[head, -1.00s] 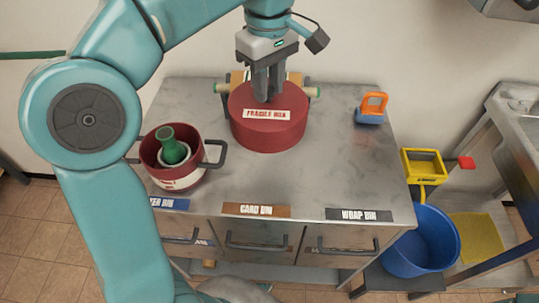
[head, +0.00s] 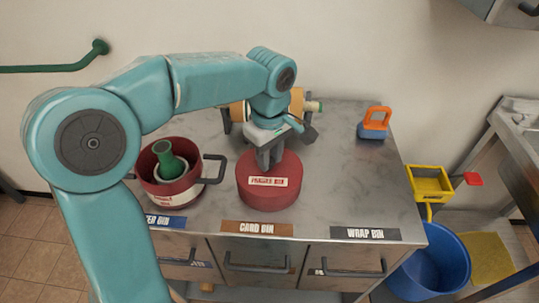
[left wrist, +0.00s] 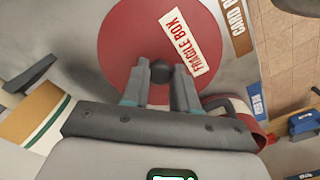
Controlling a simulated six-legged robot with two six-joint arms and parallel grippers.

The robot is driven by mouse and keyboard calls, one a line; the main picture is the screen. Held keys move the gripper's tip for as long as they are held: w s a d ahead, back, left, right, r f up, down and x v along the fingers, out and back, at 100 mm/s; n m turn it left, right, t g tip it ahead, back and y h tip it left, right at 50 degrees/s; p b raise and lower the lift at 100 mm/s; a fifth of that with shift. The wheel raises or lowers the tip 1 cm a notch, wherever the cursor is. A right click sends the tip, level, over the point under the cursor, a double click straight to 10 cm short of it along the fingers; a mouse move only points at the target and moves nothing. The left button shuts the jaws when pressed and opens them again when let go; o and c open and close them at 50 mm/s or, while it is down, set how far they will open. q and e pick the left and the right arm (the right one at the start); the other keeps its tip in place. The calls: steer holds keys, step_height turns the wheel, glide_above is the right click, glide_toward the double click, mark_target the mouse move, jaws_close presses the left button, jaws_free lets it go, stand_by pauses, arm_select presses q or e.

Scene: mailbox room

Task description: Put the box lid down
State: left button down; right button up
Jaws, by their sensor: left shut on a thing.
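The box lid (head: 266,197) is a red disc with a white label reading "FRAGILE BOX". It sits low over or on the counter behind the card bin label; I cannot tell whether it touches. My left gripper (head: 269,160) points down from above, shut on the lid's dark round knob, which shows between the fingers in the left wrist view (left wrist: 162,71). An open red round box (head: 153,189) with dark side handles stands left of the lid, holding a green vase (head: 170,161) within a pale ring. My right gripper is not in view.
The grey counter (head: 335,185) is clear right of the lid. An orange-handled blue tool (head: 374,124) stands at back right. A tan roll (head: 297,101) lies behind my wrist. Labelled drawers line the front. A blue bucket (head: 432,260) and yellow caddy (head: 429,184) are at right.

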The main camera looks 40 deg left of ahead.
arm_select(q)
steer(key=shift+f, duration=0.1)
steer(key=c, duration=0.9)
jaws_free()
steer(key=shift+o, duration=0.2)
steer(key=shift+r, duration=0.3)
step_height(320, 180, up, 12)
steer(key=p, duration=0.2)
steer(key=shift+f, duration=0.15)
